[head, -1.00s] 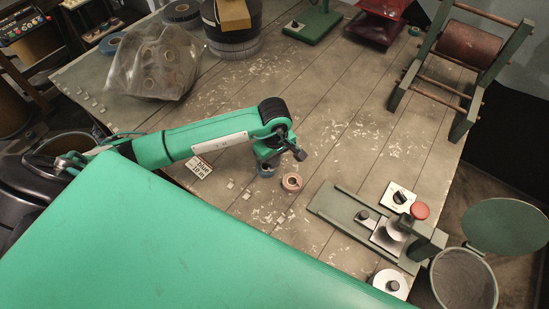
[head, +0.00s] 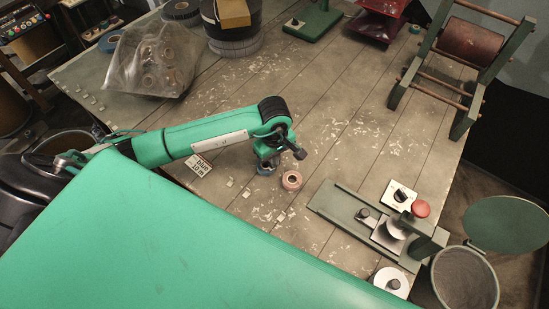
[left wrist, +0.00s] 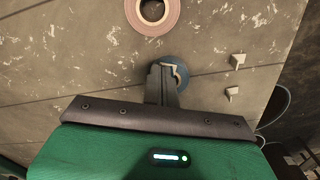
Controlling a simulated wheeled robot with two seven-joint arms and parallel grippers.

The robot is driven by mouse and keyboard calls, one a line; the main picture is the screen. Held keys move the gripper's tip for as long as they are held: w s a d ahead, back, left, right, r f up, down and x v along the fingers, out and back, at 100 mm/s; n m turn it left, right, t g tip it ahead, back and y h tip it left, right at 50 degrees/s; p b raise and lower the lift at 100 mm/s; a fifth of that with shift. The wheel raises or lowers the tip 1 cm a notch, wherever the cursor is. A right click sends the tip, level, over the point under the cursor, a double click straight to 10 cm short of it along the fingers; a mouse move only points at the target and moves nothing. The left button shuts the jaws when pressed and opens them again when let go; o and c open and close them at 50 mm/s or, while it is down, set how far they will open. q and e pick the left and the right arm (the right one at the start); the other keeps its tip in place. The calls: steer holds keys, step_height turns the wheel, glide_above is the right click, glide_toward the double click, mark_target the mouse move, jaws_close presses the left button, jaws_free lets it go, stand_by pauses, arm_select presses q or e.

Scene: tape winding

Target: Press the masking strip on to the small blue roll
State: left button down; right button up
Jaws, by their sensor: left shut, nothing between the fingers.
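The small blue roll (left wrist: 183,76) lies flat on the wooden table, and it also shows partly hidden under my gripper in the head view (head: 264,173). My left gripper (left wrist: 164,68) points down at it with its fingers shut and empty. The fingertips overlap the roll's left side in the wrist view; whether they touch it I cannot tell. A small pale angled piece (left wrist: 174,68) shows at the roll beside the fingertips; it may be the masking strip or part of the core. My right gripper is not in view.
A pinkish roll (head: 292,180) lies close beside the blue one. Small pale blocks (head: 247,194) and a printed card (head: 198,165) lie nearby. A green press-like device (head: 385,225) stands at right, a bagged set of rolls (head: 150,60) at upper left.

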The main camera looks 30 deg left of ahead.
arm_select(q)
steer(key=shift+f, duration=0.2)
stand_by(0.5)
steer(key=shift+f+b, duration=0.1)
steer(key=shift+b, duration=0.35)
stand_by(0.4)
steer(key=shift+s, duration=0.1)
stand_by(0.6)
steer(key=c, duration=2.1)
jaws_free()
steer(key=o, duration=0.8)
steer(key=shift+o, duration=0.2)
